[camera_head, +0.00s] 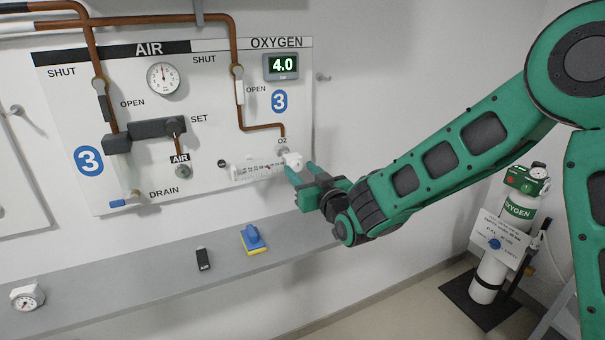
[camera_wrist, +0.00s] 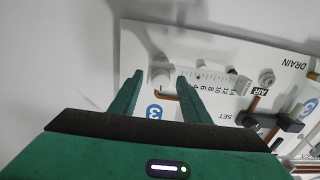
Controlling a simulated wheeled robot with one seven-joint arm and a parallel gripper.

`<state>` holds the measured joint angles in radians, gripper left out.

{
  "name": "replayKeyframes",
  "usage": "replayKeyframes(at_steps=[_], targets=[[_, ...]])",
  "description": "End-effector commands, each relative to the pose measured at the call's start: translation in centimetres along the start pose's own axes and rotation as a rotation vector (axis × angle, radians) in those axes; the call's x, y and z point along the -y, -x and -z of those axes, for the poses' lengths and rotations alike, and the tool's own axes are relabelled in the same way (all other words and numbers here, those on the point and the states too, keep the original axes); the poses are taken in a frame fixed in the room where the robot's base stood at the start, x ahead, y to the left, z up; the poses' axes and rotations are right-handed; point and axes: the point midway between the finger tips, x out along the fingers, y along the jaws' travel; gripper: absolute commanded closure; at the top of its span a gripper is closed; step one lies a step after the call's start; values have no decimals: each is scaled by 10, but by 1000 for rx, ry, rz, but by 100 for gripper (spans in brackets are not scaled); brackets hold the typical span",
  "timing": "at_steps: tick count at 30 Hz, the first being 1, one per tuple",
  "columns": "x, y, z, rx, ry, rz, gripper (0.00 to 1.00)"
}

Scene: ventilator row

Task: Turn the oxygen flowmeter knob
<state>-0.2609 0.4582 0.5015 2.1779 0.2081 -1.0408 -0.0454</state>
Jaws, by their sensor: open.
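The oxygen flowmeter (camera_head: 258,169) is a pale clear tube with a printed scale, lying sideways on the wall panel below the O2 label. Its white end piece, which looks like the knob (camera_head: 293,160), is at the tube's right end. My gripper (camera_head: 300,171) is open at the knob. In the wrist view its fingertips (camera_wrist: 160,78) stand on either side of the knob, with visible gaps. I cannot tell their exact depth relative to it.
The oxygen display (camera_head: 283,66) reads 4.0. The AIR gauge (camera_head: 163,78), copper pipes and blue drain handle (camera_head: 125,200) are to the left. A grey shelf (camera_head: 150,275) below holds a blue-and-yellow block (camera_head: 253,240) and a black object (camera_head: 203,259). An oxygen cylinder (camera_head: 492,272) stands right.

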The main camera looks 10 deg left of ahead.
Motion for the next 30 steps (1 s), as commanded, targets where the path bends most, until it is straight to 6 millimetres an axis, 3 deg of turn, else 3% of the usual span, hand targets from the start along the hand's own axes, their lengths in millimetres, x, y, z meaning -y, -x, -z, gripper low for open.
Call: replayKeyframes(at_steps=[8,14,30], targets=[[0,-2,0,1,-1,0,57],[0,-2,0,1,-1,0,98],[-2,-2,0,1,194,-3,99]])
